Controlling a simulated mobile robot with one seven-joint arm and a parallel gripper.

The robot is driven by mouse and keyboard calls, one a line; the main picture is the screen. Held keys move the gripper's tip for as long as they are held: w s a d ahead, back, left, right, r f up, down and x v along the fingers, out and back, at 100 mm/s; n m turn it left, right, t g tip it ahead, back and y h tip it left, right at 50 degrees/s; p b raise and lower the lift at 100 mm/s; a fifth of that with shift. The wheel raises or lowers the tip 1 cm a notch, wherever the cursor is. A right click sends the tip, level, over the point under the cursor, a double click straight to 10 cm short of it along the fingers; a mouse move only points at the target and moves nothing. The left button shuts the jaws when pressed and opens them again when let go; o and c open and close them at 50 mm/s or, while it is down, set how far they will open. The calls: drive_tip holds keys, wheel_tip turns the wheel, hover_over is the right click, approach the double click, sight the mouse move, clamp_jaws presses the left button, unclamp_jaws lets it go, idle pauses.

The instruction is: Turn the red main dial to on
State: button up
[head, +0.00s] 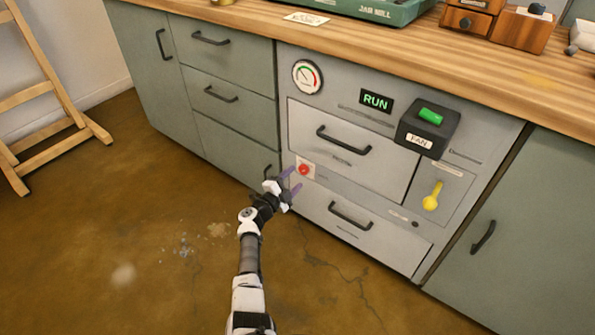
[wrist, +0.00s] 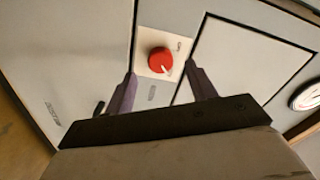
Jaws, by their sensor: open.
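The red main dial (head: 304,169) is a small round knob on a pale square plate, on the grey machine front left of the middle. In the wrist view the dial (wrist: 160,61) shows a white pointer mark toward its lower right, with small lettering on the plate beside it. My gripper (head: 292,180) is open and empty in front of the dial. In the wrist view its two purple fingers (wrist: 162,82) stand apart, one on each side below the dial, with the dial beyond them. I see no contact with the dial.
The machine front has drawer handles (head: 343,141), a round gauge (head: 307,77), a lit RUN sign (head: 376,102), a black FAN box with a green switch (head: 430,116) and a yellow lever (head: 432,196). A wooden counter (head: 400,55) overhangs above. The floor in front is open.

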drive_tip(key=p+v, duration=0.6)
drive_tip(key=v, duration=0.4)
drive_tip(key=shift+s, duration=0.15)
drive_tip(key=shift+a, duration=0.1)
